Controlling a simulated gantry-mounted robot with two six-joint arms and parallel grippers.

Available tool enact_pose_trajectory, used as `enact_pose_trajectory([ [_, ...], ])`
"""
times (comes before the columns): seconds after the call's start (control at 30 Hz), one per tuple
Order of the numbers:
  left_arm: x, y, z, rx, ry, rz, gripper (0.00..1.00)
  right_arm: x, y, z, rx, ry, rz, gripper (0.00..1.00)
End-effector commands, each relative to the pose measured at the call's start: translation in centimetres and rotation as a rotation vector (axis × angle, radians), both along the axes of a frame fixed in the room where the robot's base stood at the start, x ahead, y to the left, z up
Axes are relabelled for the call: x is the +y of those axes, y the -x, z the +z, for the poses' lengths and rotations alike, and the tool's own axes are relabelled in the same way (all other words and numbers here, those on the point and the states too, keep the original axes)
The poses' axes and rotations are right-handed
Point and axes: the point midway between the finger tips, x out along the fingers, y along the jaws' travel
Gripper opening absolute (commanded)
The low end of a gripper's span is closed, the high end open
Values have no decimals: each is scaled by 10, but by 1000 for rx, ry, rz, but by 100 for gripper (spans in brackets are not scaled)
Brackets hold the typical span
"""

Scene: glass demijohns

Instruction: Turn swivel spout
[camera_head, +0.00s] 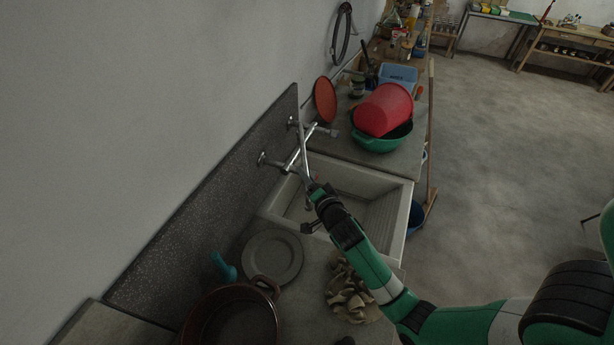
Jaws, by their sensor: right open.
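A chrome wall tap (291,160) is mounted on the dark speckled splashback above the sink. Its slim spout (304,158) reaches out over the sink basin, and its far end is close to or hidden by my right wrist. My right gripper (309,208) is over the sink beside the spout's end. It is open; its fingers are small and dark here, and I cannot tell whether they touch the spout. My left gripper is not in view.
The pale stone sink (385,212) lies below. In front are a grey plate (272,258), a copper pot (232,318), a crumpled cloth (350,295) and a teal object (223,266). Open floor is on the right.

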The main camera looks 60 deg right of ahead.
Motion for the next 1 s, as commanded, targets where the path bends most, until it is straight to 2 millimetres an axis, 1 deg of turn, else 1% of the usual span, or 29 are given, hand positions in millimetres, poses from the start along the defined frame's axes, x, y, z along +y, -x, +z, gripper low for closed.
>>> enact_pose_trajectory([
  [0.1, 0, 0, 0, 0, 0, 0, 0, -3, -3, -1, 1, 0, -1, 56],
  [0.3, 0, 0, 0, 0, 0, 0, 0, -3, -3, -1, 1, 0, -1, 56],
  [0.47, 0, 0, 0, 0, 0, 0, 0, -3, -3, -1, 1, 0, -1, 27],
  [0.6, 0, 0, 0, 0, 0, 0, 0, -3, -3, -1, 1, 0, -1, 2],
  [0.63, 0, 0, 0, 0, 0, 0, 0, -3, -3, -1, 1, 0, -1, 0],
  [1.0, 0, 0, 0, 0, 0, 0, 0, -3, -3, -1, 1, 0, -1, 0],
])
